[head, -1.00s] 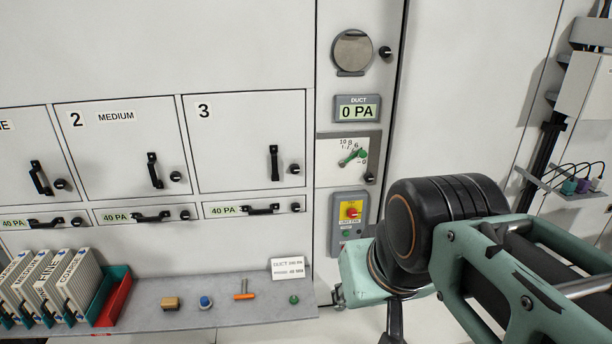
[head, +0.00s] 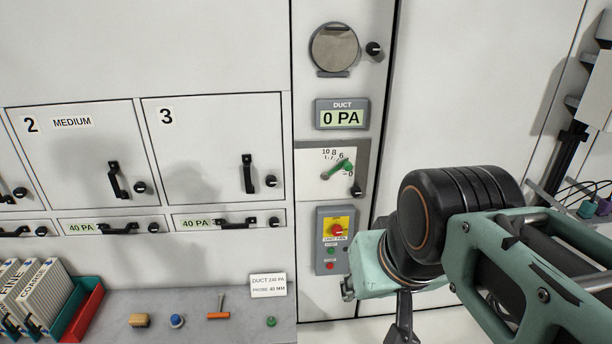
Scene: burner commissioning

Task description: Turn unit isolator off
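The unit isolator is a red rotary knob (head: 337,230) on a yellow plate, set in a grey switch box (head: 324,258) on the narrow panel. Small green and red buttons sit below the knob, with a label between. My arm's wrist shows to the right of the box, and its pale green end is close to the box's lower right edge. My gripper (head: 404,325) is only partly in view at the bottom edge, pointing down, below and right of the box. Its fingertips are cut off, so its opening does not show. I cannot read the knob's marked position.
Above the isolator are a green-lever dial (head: 340,170), a duct display (head: 342,116) reading 0 PA and a round cover (head: 335,48). A shelf (head: 190,300) at lower left bears filters, a sponge, small tools and a card (head: 268,285).

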